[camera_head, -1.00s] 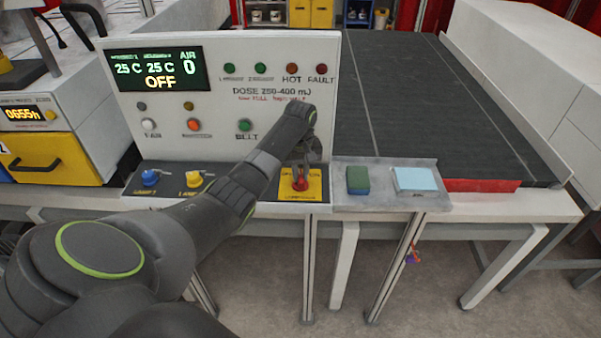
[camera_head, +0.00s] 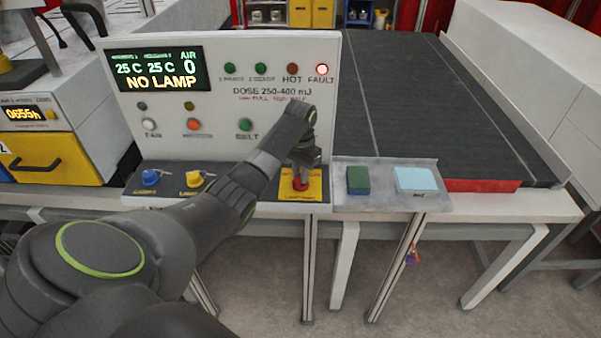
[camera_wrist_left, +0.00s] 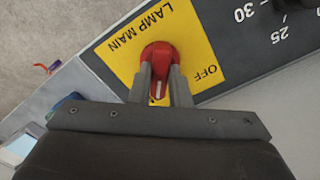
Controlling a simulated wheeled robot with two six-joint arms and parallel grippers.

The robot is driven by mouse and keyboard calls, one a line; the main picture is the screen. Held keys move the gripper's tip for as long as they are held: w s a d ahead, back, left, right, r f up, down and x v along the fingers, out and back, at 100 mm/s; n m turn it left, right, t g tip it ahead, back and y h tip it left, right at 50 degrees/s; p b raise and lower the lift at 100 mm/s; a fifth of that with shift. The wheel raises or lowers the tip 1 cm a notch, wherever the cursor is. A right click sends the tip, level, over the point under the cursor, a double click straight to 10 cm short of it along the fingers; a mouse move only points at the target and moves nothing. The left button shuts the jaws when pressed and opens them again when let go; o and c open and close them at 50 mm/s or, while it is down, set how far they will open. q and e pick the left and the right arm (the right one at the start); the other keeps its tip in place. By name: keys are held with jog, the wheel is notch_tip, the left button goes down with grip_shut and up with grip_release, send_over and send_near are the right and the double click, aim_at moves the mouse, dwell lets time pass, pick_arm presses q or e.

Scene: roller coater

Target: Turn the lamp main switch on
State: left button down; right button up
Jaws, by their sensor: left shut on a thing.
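The lamp main switch is a red knob (camera_head: 300,184) on a yellow plate (camera_head: 316,186) at the right end of the panel's lower ledge. In the left wrist view the red knob (camera_wrist_left: 160,57) sits between two grey fingers, with "LAMP MAIN" and "OFF" on the yellow plate (camera_wrist_left: 125,65) around it. My left gripper (camera_head: 301,174) points down at the knob and is shut on it. The display (camera_head: 158,72) reads "NO LAMP" and the red FAULT light (camera_head: 322,69) glows. My right gripper is not in view.
Blue (camera_head: 150,177) and yellow (camera_head: 194,179) knobs sit on the ledge to the left. A green block (camera_head: 358,180) and a light blue pad (camera_head: 415,179) lie on a grey shelf to the right. A dark conveyor belt (camera_head: 420,110) runs behind.

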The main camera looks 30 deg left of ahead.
pick_arm(q)
jog(key=shift+m, duration=0.9)
jog(key=c, duration=1.4)
grip_release()
jog(key=shift+w, duration=0.1)
jog(key=shift+o, duration=0.2)
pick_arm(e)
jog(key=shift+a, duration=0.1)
